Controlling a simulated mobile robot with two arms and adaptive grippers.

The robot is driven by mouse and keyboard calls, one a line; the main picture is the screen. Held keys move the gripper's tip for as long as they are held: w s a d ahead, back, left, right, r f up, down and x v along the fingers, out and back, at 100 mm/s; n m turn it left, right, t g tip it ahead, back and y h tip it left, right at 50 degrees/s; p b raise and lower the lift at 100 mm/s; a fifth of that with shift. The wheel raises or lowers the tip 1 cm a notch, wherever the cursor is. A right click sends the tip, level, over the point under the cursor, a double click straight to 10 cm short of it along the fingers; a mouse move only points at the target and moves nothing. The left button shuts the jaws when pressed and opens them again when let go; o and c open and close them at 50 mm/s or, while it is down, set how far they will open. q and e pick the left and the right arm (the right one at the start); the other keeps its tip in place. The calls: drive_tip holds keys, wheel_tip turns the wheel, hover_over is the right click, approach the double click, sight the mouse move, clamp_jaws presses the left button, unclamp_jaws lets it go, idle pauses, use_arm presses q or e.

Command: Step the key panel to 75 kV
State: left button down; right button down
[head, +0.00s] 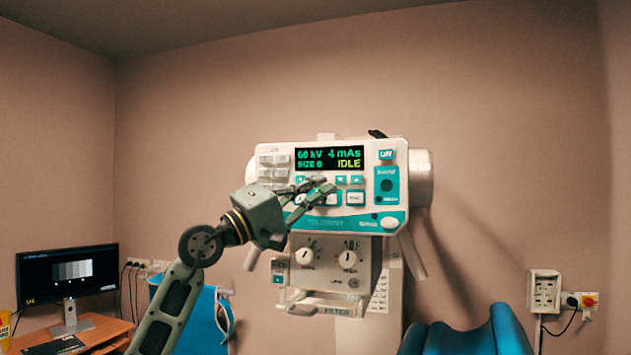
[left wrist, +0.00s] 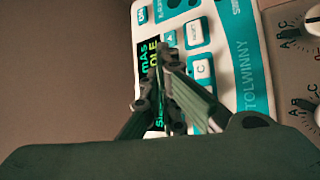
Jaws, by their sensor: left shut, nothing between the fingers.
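The key panel (head: 403,160) is a white and teal console on the wall-side unit. Its display (head: 329,157) appears to read 60 kV, 4 mAs and IDLE; the size digit is unclear. Small teal keys sit under the display, with larger keys below them. My left gripper (head: 325,190) is shut and empty, its fingertips in front of the keys and hiding some. In the left wrist view the shut fingertips (left wrist: 166,52) point at the key area beside the display (left wrist: 150,75). I cannot tell whether they touch a key. My right gripper is not in view.
Below the panel are two knobs (head: 347,260) and a drawer-like handle (head: 326,307). A blue padded chair (head: 470,338) stands at lower right. A monitor (head: 68,277) stands on a desk at left. A wall box (head: 544,292) with a red switch beside it is at right.

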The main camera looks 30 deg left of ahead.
use_arm(q)
drive_tip(key=shift+w, duration=0.15)
drive_tip(key=shift+w+a, duration=0.1)
drive_tip(key=shift+w, duration=0.2)
drive_tip(key=shift+w+a+p, duration=0.1)
drive_tip(key=shift+w+p, duration=0.2)
drive_tip(key=shift+w, duration=0.05)
idle(0.8)
drive_tip(key=shift+s, duration=0.15)
drive_tip(key=shift+s+b, duration=0.4)
drive_tip(key=shift+s, duration=0.25)
drive_tip(key=shift+d, duration=0.2)
